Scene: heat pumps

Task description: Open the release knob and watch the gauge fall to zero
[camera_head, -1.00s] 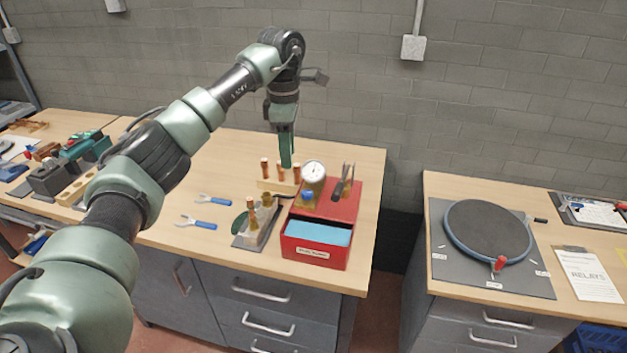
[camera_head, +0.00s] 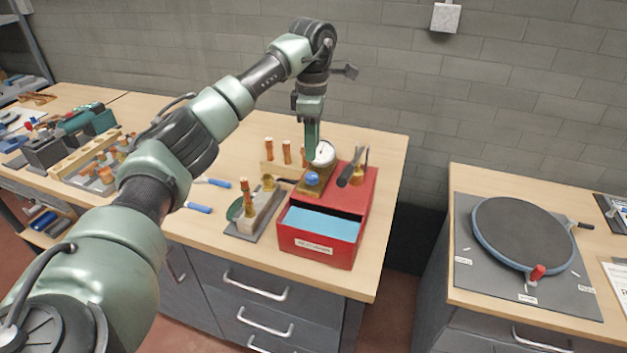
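The round white gauge (camera_head: 325,155) stands on a brass-coloured block on top of a red box (camera_head: 372,205). A blue knob (camera_head: 312,179) is on the block, just in front of and below the gauge; I take it for the release knob. The gauge needle is too small to read here. My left gripper (camera_head: 311,156) points straight down, its green fingers overlapping the gauge's left edge in the picture, with its tips above the blue knob and seemingly apart from it. The fingers show edge-on, so their opening is hidden. My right gripper is out of view.
A black-handled tool (camera_head: 350,175) stands right of the gauge. Copper pieces (camera_head: 286,152) stand in a wooden rack behind left. A grey plate with fittings (camera_head: 243,230) and blue-handled tools (camera_head: 199,208) lie left. A round pad (camera_head: 523,232) lies on the right bench.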

